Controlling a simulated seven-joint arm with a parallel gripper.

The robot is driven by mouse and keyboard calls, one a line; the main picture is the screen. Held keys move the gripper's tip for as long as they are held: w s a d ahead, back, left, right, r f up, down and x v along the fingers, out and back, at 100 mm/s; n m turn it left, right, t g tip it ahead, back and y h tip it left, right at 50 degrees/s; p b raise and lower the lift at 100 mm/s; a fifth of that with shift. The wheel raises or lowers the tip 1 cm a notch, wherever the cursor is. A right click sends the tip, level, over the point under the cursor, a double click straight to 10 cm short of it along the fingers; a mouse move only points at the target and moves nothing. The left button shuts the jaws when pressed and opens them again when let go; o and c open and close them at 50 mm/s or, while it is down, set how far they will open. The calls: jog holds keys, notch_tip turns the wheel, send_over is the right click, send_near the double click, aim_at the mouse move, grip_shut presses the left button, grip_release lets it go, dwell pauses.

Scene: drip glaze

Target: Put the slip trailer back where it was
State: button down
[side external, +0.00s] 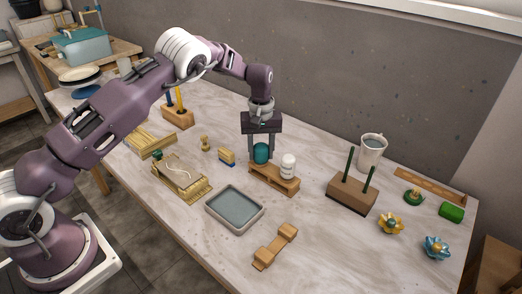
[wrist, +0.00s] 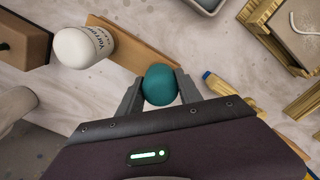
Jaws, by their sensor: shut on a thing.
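My gripper (side external: 262,157) is shut on a teal, round-topped slip trailer (side external: 260,151). In the wrist view the slip trailer (wrist: 160,85) sits between the two fingertips (wrist: 159,92). It is over the left end of a low wooden rack (side external: 273,181) and looks upright. I cannot tell whether it touches the rack. A white slip trailer with dark lettering (side external: 288,165) stands on the right part of the rack. It also shows in the wrist view (wrist: 80,47), on the wooden rack (wrist: 135,46).
A grey tray (side external: 235,208) and a wooden double-ended rest (side external: 275,246) lie in front. A block with green posts (side external: 352,195) and a mug (side external: 372,151) stand to the right.

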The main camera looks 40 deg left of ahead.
jog(key=c, duration=0.8)
grip_release()
jog(key=s+r+m+t, duration=0.1)
jog(key=s+r, duration=0.3)
jog(key=r, duration=0.8)
jog(key=s+r+t, duration=0.1)
jog(key=s+r, duration=0.3)
jog(key=r, duration=0.9)
jog(key=s+d+r+m+t+h, duration=0.1)
jog(key=s+r, duration=0.2)
jog(key=s, duration=0.3)
jog(key=s+d+r+m, duration=0.2)
jog(key=s+r, duration=0.1)
jog(key=s, duration=0.2)
jog(key=s+f+m+t, duration=0.1)
jog(key=s, duration=0.5)
jog(key=s+d+f+m, duration=0.1)
jog(key=s+f+m, duration=0.1)
jog(key=s, duration=0.5)
jog(key=s+f+m+t+y, duration=0.1)
jog(key=s+m, duration=0.1)
jog(key=s, duration=0.5)
jog(key=shift+d+f+t, duration=0.3)
